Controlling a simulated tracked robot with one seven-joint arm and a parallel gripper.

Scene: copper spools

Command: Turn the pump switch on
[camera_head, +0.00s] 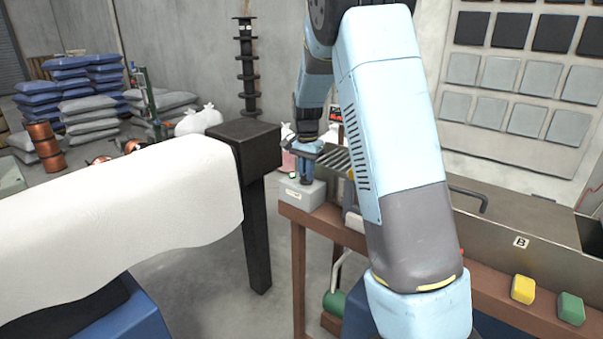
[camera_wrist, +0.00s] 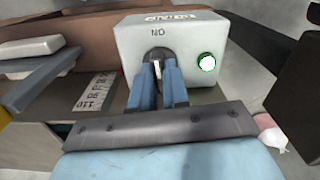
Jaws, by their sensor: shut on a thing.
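The pump switch box (camera_head: 301,195) is a light grey box on the corner of a brown wooden bench. It also shows in the wrist view (camera_wrist: 135,38), where its lettering is upside down and reads "ON" beside a dark round recess. My gripper (camera_wrist: 161,68) has its two blue fingers down at this recess, shut on the small pale switch knob (camera_wrist: 157,66) between them. The knob is mostly hidden by the fingers, and its exact angle is hard to tell. A round lamp (camera_wrist: 207,62) on the box looks bright white with a green ring.
A metal trough (camera_head: 490,222) marked B stands on the bench to the right. A yellow block (camera_head: 523,289) and a green block (camera_head: 571,308) sit at the bench front. A dark post (camera_head: 255,210) stands left of the box. Copper spools (camera_head: 45,147) and sacks lie far left.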

